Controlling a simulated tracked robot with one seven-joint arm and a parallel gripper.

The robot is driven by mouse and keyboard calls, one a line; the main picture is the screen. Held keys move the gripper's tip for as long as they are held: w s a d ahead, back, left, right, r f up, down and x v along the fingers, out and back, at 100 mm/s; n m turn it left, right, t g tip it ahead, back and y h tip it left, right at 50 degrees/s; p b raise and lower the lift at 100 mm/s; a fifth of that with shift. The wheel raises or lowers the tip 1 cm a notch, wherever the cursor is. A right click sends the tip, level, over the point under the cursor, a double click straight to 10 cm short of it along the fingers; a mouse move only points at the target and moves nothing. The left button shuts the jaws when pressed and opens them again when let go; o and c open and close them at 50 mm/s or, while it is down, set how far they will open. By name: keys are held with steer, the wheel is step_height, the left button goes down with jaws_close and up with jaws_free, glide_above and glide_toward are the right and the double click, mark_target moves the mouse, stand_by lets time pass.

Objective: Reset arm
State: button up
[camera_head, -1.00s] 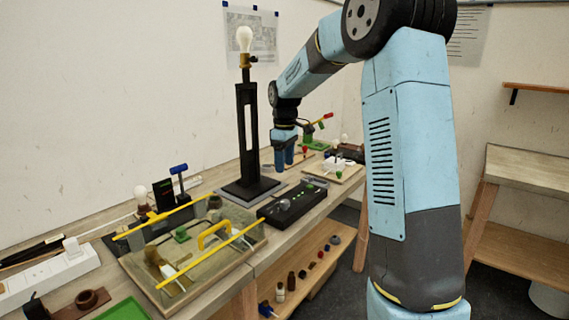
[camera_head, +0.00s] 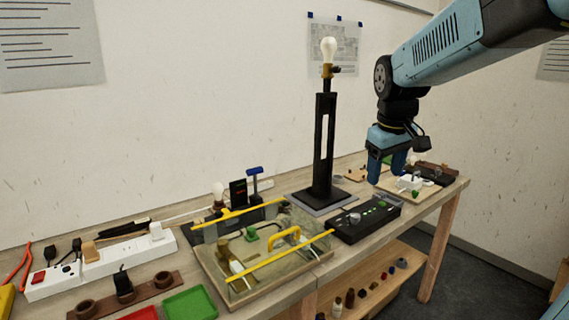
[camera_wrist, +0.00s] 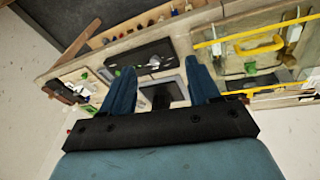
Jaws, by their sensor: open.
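My gripper (camera_head: 386,166) hangs from my blue arm above the right part of the workbench, to the right of the tall black lamp (camera_head: 324,140). In the wrist view my gripper (camera_wrist: 162,82) shows two blue fingers spread apart with nothing between them. The lamp stands upright on a flat base and has a white bulb (camera_head: 329,48) on top. The lamp's dark base (camera_wrist: 165,95) appears beyond the fingers in the wrist view.
White power strips (camera_head: 128,250) and a green tray (camera_head: 189,304) are at the left. A lower shelf (camera_head: 380,285) holds small parts.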

steer(key=s+f+m+t, duration=0.2)
steer(key=s+m, duration=0.2)
steer(key=s, duration=1.3)
steer(key=shift+d+f+m+t+y, duration=0.15)
steer(key=shift+d+m+t+y, duration=0.15)
steer(key=shift+d+t+y, duration=0.15)
